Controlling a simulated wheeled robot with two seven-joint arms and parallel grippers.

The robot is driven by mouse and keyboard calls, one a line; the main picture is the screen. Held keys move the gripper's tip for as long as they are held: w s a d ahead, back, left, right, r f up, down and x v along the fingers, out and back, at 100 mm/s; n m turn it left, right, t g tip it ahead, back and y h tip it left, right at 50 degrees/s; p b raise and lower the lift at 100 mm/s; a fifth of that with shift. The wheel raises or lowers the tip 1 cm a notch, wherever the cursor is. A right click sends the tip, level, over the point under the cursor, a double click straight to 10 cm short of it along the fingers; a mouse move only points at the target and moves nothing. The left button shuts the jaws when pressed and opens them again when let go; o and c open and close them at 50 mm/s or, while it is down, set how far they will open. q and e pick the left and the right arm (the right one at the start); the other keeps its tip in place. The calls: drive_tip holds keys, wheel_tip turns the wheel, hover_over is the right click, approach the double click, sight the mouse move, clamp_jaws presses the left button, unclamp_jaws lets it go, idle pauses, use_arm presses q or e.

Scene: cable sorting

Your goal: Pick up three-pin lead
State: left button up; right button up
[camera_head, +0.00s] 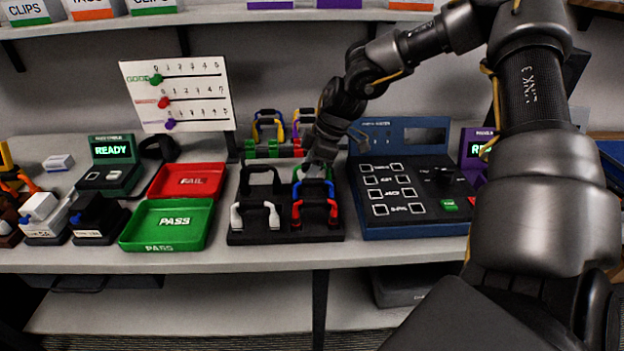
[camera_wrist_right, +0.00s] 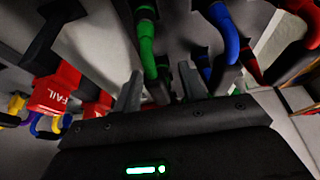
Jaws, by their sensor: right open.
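A black rack (camera_head: 285,236) holds several looped leads: a black one (camera_head: 262,177), a white one (camera_head: 254,213), a green one (camera_head: 299,176), a blue one (camera_head: 328,187) and a red one (camera_head: 315,208). I cannot tell which is the three-pin lead; the pins do not show. My right gripper (camera_head: 316,166) is over the rear right of the rack, at the green lead. In the right wrist view its fingers (camera_wrist_right: 160,88) are apart, with the green lead (camera_wrist_right: 146,40) between or just beyond them. The blue lead (camera_wrist_right: 225,40) stands close beside. My left gripper is not in view.
A green PASS tray (camera_head: 132,236) and a red FAIL tray (camera_head: 216,173) lie left of the rack. A blue test panel (camera_head: 372,220) stands close on its right. More leads (camera_head: 267,122) stand behind, near a slider board (camera_head: 200,122). A shelf (camera_head: 220,16) hangs above.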

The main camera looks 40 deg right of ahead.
clamp_jaws()
